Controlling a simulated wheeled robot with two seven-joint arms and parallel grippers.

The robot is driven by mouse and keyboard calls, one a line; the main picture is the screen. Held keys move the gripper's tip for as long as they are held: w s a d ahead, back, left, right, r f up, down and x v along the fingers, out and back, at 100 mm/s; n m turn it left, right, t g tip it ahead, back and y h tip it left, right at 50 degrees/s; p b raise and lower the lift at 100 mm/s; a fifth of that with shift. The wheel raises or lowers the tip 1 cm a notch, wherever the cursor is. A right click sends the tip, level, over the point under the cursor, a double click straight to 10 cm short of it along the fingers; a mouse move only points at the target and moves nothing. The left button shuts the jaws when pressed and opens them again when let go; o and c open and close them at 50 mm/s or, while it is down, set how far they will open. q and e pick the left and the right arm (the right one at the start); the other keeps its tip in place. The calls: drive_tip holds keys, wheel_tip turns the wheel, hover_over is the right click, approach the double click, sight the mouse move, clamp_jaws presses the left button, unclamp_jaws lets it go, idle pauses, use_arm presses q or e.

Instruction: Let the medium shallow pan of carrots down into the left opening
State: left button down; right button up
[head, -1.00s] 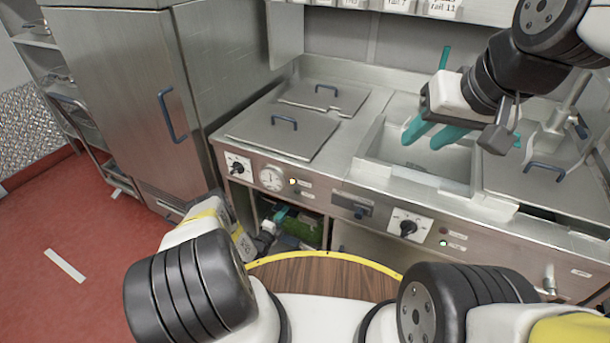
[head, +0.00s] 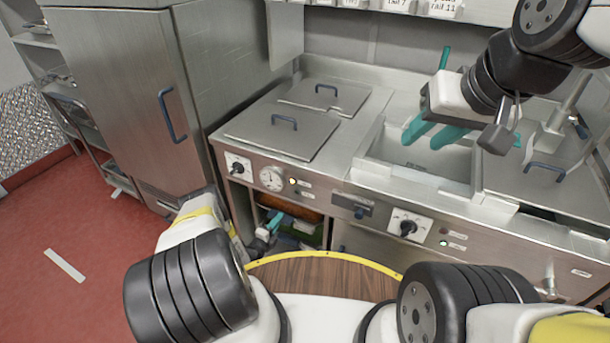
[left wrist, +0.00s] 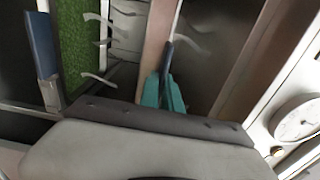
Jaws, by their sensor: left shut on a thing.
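In the head view, an orange-brown filled pan (head: 292,213), which looks like the carrots, shows inside the open cabinet under the counter. My left gripper (head: 273,222) is at the cabinet's mouth. In the left wrist view its teal fingers (left wrist: 165,92) are shut on a slim blue-grey handle (left wrist: 167,60) beside the orange-brown strip (left wrist: 157,35). Most of this pan is hidden. The open well (head: 415,172) is in the middle of the counter, with two closed lids (head: 285,135) to its left. My right gripper (head: 433,132) is open and empty over the well.
A pan with green contents (left wrist: 86,45) lies close under the held pan, its blue handle (left wrist: 42,60) sticking out. The cabinet walls and front panel (head: 325,195) are close. A steel fridge (head: 125,90) stands left; the red floor (head: 60,215) is clear.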

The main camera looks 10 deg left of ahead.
use_arm(q)
drive_tip(key=v, duration=3)
drive_tip(key=shift+s+r, duration=0.15)
drive_tip(key=shift+s, duration=0.1)
